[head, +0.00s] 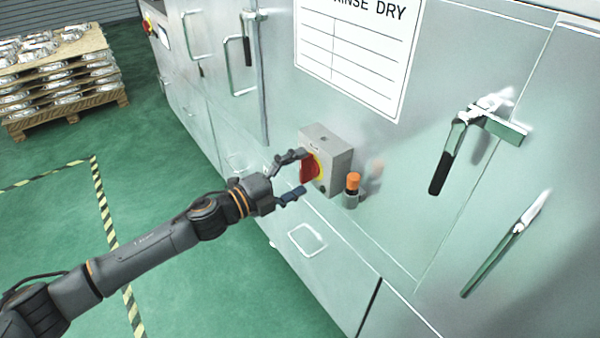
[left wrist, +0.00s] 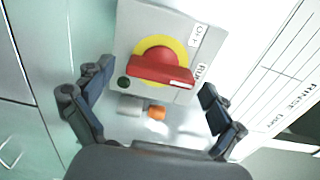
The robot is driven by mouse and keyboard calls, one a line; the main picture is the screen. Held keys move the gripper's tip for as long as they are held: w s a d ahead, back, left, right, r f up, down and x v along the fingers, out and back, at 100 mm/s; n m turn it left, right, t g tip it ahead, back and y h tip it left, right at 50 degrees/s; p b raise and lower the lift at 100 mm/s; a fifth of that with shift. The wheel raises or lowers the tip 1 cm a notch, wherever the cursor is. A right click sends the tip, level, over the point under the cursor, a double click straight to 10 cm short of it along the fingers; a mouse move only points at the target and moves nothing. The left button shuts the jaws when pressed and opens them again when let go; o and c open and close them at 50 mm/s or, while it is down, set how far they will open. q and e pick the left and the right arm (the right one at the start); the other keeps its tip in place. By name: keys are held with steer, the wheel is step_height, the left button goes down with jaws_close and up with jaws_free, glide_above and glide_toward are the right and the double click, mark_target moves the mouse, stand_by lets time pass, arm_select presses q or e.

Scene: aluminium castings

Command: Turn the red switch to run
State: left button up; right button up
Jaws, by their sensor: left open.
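The red switch (head: 310,169) is a red bar handle on a yellow disc, on the front of a grey box (head: 336,150) fixed to the machine wall. In the left wrist view the red handle (left wrist: 160,70) lies nearly level. Its white-marked end is at the right, beside the RUN label (left wrist: 203,75); the OFF label (left wrist: 195,36) is above that. My left gripper (head: 302,172) is open in front of the switch. In the left wrist view its fingers (left wrist: 156,78) stand on either side of the handle, with visible gaps. My right gripper is not in view.
An orange-topped cylinder (head: 352,184) sticks out beside the box. A black-gripped lever (head: 446,160) and bar handles are on the metal panels. A sign (head: 358,50) hangs above. A pallet of castings (head: 60,75) stands far left. Green floor is free at left.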

arm_select(q)
steer(key=v, duration=1.2)
steer(key=shift+f, duration=0.1)
